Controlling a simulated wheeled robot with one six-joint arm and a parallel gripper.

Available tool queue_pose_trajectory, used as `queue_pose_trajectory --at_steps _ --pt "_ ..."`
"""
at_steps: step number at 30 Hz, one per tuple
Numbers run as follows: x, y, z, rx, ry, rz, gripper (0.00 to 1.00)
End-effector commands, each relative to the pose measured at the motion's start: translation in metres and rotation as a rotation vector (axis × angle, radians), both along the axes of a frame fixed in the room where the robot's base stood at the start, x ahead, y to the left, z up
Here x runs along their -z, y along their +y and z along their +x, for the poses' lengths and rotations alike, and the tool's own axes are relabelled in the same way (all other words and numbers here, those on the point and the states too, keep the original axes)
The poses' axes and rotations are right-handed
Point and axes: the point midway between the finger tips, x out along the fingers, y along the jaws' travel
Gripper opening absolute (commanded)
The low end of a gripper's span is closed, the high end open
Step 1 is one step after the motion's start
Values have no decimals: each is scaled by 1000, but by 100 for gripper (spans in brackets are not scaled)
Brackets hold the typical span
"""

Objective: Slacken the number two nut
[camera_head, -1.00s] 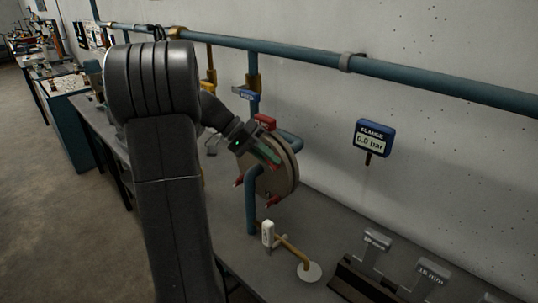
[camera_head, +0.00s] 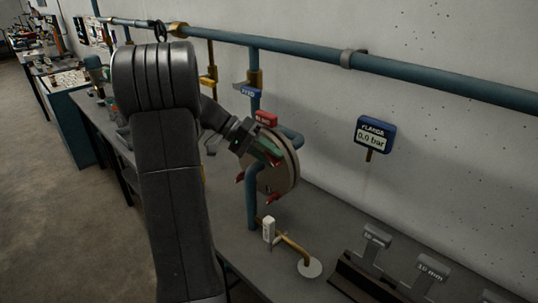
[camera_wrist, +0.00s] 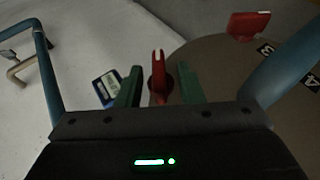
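A round brownish flange cover (camera_head: 283,178) stands upright on the blue pipework, with red nuts around its rim. Red nuts show at its lower left (camera_head: 240,178) and bottom (camera_head: 272,197). My gripper (camera_head: 271,155) is at the cover's upper face. In the wrist view its two green fingers (camera_wrist: 159,88) stand apart on either side of a red fork-ended part (camera_wrist: 158,70), with a gap on each side. Another red part (camera_wrist: 248,25) is at the cover's rim. Small number labels (camera_wrist: 265,48) are on the cover; I cannot read a two.
A blue gauge (camera_head: 375,137) on the wall reads 0.0 bar. A blue pipe (camera_wrist: 285,70) runs close to my gripper on the right. A white-handled brass pipe piece (camera_head: 290,245) and a dark rack with size-marked grey tools (camera_head: 375,240) are on the bench.

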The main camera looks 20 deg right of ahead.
Motion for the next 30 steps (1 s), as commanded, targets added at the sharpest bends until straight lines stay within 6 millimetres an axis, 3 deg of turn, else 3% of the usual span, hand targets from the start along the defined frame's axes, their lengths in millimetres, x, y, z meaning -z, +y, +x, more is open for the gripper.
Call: queue_pose_trajectory --at_steps 11,24,30 --pt "-3 5 4 0 -1 -1 34" --pt "-48 65 58 -2 -3 -1 34" --pt "-66 84 74 -1 1 1 34"
